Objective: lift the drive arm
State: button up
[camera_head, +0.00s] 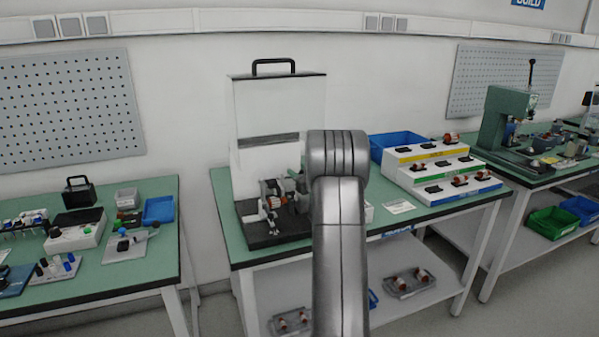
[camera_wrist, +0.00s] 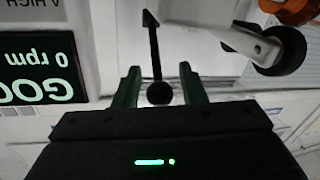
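In the wrist view, a grey metal arm (camera_wrist: 238,40) with a black wheel (camera_wrist: 283,52) at its end sits at the upper right; it looks like the drive arm. A thin black rod (camera_wrist: 155,55) with a round black knob (camera_wrist: 160,93) stands in the middle; I cannot tell how it joins the grey arm. My gripper (camera_wrist: 160,69) is open, its two green fingers on either side of the knob with a gap showing on both sides. An orange part (camera_wrist: 292,10) shows at the top right. In the head view, my arm hides the gripper and part of the test stand (camera_head: 262,236).
A display (camera_wrist: 38,72) with inverted text, including "0 rpm", is at the left of the wrist view. In the head view, a tiered rack (camera_head: 440,172) of parts and a blue bin (camera_head: 392,143) stand right of the stand. A tall white panel (camera_head: 280,110) rises behind it.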

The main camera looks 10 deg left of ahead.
grip_shut()
jog(key=shift+r, duration=0.1)
